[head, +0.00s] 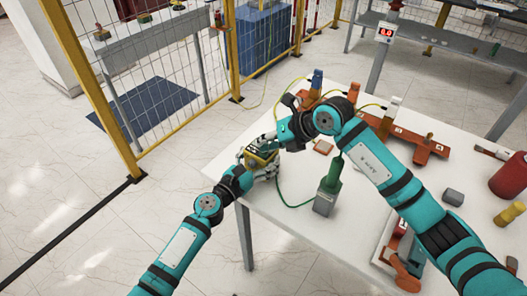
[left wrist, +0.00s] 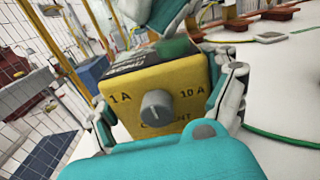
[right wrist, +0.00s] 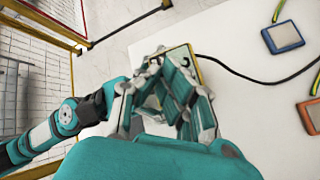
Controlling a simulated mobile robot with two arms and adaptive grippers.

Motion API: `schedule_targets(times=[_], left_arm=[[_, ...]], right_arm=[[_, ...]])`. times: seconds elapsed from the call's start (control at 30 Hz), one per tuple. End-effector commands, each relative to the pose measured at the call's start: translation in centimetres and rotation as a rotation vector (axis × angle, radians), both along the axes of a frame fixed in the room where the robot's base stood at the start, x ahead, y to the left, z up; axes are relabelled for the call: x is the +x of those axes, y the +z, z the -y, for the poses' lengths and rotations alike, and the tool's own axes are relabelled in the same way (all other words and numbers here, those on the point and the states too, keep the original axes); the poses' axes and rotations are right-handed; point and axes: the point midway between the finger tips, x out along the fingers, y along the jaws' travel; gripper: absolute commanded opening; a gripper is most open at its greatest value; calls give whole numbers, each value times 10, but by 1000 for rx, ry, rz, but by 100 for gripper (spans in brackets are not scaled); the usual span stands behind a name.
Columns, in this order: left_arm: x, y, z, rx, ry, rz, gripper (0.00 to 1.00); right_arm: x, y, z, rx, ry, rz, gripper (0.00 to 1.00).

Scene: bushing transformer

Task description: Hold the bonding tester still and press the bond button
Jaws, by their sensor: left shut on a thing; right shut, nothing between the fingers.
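The bonding tester (head: 262,155) is a yellow box with a dark top near the table's left edge. In the left wrist view its yellow face (left wrist: 185,86) carries a grey knob between "1 A" and "10 A". My left gripper (left wrist: 165,105) is shut on the tester, one finger on each side. My right gripper (head: 270,141) is shut and empty, with its fingers down at the tester's top. In the right wrist view these fingers (right wrist: 172,92) cover most of the tester, and only a yellow edge (right wrist: 178,50) shows. The bond button is hidden in all views.
A green-and-grey device (head: 328,190) stands right of the tester on the white table (head: 283,235), near a green lead. An orange base (head: 415,142) with posts is behind. A red cylinder (head: 510,175) stands right. A yellow-framed mesh fence (head: 150,90) lies beyond.

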Motion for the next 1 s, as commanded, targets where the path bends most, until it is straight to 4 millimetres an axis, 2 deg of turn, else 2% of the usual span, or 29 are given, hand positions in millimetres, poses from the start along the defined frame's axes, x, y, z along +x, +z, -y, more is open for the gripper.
schedule_targets(times=[0.2,0.63,1.0], left_arm=[[0,0,0,-1,-1,0,28],[0,0,0,-1,0,-1,28],[0,0,0,-1,0,-1,28]], right_arm=[[0,11,0,-1,-1,0,0],[0,17,0,0,0,2,0],[1,51,0,0,0,3,0]])
